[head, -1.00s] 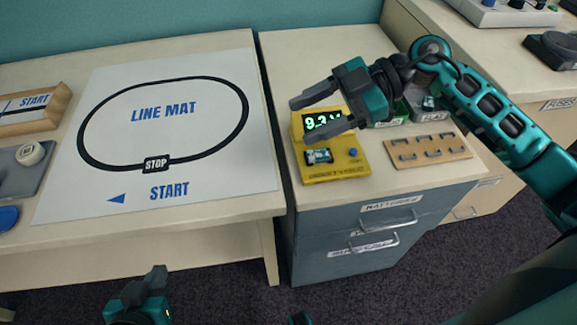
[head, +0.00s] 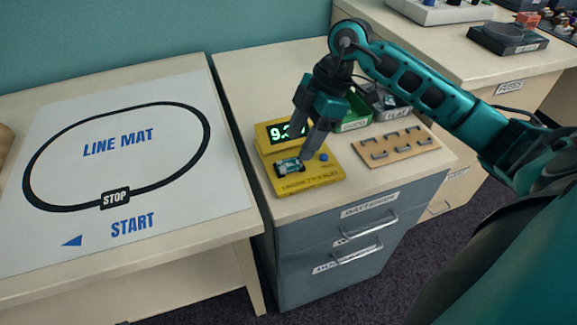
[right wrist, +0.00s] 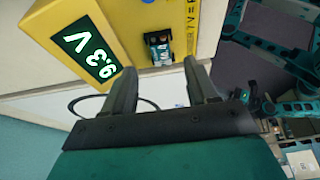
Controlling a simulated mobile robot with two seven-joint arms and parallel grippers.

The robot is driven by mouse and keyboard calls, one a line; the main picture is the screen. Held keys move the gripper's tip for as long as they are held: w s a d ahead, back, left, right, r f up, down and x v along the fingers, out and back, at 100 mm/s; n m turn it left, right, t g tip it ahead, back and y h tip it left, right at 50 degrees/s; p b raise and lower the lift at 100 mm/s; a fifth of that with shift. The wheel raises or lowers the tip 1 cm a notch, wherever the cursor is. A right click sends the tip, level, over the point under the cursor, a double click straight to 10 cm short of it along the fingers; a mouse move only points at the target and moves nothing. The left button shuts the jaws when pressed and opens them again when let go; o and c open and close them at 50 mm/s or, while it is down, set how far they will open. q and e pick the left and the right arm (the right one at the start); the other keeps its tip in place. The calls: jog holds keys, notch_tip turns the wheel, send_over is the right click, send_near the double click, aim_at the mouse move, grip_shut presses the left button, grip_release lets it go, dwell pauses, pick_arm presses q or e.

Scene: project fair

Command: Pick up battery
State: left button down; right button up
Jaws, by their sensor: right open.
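The battery (head: 289,167) is a small teal and dark block in the front part of the yellow tester (head: 312,184). The tester's green display reads about 9.3 V. My right gripper (head: 306,138) points down over the tester, close to the battery. In the right wrist view the open fingers (right wrist: 160,68) have nothing between them, and the battery (right wrist: 158,46) lies just beyond their tips, roughly in line with the gap. In the head view a finger hides part of the tester and display. My left gripper is not in view.
A wooden board with dark clips (head: 398,146) lies right of the tester. Green and grey bins (head: 352,122) stand behind it. The line mat (head: 120,180) covers the left table. The drawer cabinet (head: 350,235) has labelled fronts.

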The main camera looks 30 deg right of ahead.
aim_at(290, 162)
jog(key=b+x, duration=0.1)
jog(key=x, duration=0.4)
jog(key=shift+a, duration=0.1)
jog(key=shift+c, duration=0.5)
grip_shut()
jog(key=shift+r, duration=0.1)
